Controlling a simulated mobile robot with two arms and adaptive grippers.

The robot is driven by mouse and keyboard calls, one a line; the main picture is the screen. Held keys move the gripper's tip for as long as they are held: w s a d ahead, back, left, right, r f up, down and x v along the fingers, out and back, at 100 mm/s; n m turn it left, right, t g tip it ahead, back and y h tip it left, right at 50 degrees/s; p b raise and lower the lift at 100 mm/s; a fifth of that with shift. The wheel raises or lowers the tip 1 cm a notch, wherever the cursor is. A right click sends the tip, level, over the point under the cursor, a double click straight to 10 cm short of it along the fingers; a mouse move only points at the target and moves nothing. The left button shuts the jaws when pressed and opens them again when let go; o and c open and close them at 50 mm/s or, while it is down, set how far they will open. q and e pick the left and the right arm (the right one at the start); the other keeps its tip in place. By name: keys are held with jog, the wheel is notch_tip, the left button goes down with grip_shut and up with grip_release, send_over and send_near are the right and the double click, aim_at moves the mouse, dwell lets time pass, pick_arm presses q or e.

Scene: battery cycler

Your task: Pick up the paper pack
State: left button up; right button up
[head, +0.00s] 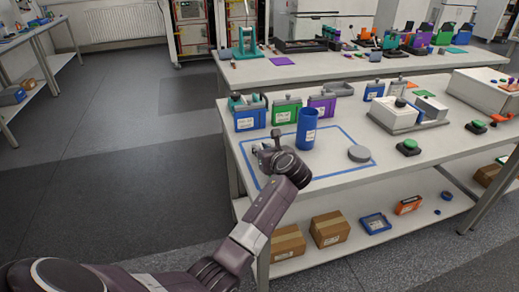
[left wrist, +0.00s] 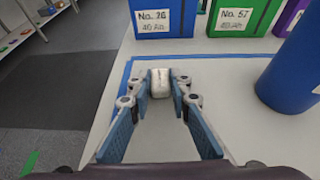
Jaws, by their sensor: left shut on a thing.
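The paper pack (left wrist: 160,84) is a small whitish block in the left wrist view, between the tips of my left gripper's two blue-padded fingers. My left gripper (left wrist: 160,95) is shut on it, over the white tabletop inside the blue tape outline. In the head view my left gripper (head: 267,150) is at the left part of the taped area, and the pack cannot be made out there. I cannot tell whether the pack still touches the table. My right gripper is not in view.
A blue cylinder (head: 307,129) stands right of the gripper. Behind are a blue battery box (head: 250,119), a green one (head: 286,111) and a purple one (head: 322,106). A grey disc (head: 359,153) lies farther right. The table's left edge is close.

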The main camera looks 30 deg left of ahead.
pick_arm(q)
jog(key=shift+r, duration=0.1)
notch_tip(320, 180, up, 20)
jog(key=shift+p, duration=0.35)
dwell(0.9)
